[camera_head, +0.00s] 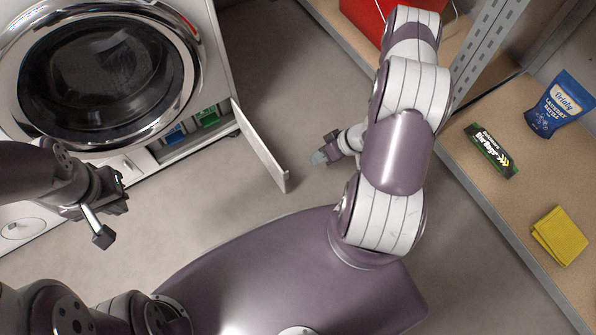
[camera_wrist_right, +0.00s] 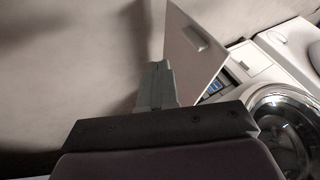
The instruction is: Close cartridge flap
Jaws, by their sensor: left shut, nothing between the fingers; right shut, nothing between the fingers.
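The cartridge flap (camera_head: 261,147) is a white panel at the lower right of the front-loading washer (camera_head: 100,75). It stands swung out from the washer front, and blue and green cartridges (camera_head: 207,116) show in the opening beside it. My right gripper (camera_head: 319,158) is shut and empty, a little to the right of the flap's outer end and apart from it in the head view. In the right wrist view the flap (camera_wrist_right: 190,50) stands beyond the shut fingers (camera_wrist_right: 157,88); I cannot tell if they touch. My left gripper (camera_head: 108,215) is shut and empty in front of the washer.
A shelf (camera_head: 490,225) on the right holds a blue pouch (camera_head: 560,104), a dark green box (camera_head: 491,151) and a yellow cloth (camera_head: 560,235). A red container (camera_head: 375,15) stands at the back. The floor between washer and shelf is clear.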

